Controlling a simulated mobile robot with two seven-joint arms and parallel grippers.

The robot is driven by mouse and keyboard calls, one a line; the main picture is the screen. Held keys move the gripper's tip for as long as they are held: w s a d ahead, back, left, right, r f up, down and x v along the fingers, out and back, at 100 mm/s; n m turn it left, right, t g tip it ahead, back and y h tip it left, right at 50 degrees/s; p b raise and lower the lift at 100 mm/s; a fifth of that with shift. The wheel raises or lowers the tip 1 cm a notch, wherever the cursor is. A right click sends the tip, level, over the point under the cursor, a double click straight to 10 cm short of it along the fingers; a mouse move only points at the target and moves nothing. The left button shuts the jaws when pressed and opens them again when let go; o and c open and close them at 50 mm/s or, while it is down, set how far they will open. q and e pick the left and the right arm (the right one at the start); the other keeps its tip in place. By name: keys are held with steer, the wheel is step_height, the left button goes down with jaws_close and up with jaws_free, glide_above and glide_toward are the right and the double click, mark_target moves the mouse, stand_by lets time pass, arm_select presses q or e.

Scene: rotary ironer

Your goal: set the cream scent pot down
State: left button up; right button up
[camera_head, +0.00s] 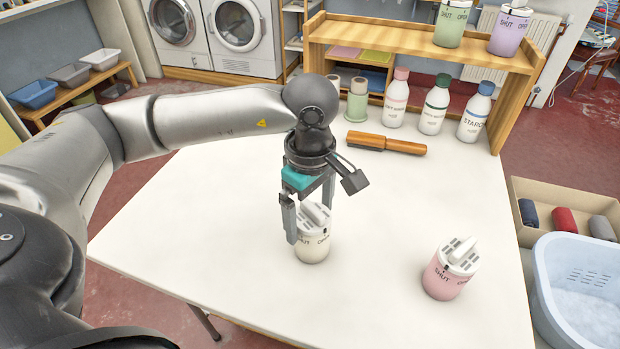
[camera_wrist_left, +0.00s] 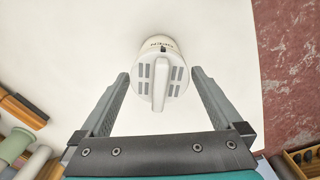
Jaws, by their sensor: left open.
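The cream scent pot (camera_head: 312,247) stands upright on the white table (camera_head: 400,195), under my left gripper. Its lid with a raised grip bar and slots shows from above in the left wrist view (camera_wrist_left: 160,82). My left gripper (camera_head: 309,218) is open, pointing down, with one finger on each side of the pot's lid. In the left wrist view a gap shows between the left gripper's fingers (camera_wrist_left: 160,78) and the lid. My right gripper is not in view.
A pink scent pot (camera_head: 447,275) stands to the right on the table. A blue basket (camera_head: 590,285) is beyond the right edge. The table's front left is clear.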

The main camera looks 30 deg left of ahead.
arm_select(q)
steer(key=shift+r+p, duration=0.9)
steer(key=shift+r, duration=2.7)
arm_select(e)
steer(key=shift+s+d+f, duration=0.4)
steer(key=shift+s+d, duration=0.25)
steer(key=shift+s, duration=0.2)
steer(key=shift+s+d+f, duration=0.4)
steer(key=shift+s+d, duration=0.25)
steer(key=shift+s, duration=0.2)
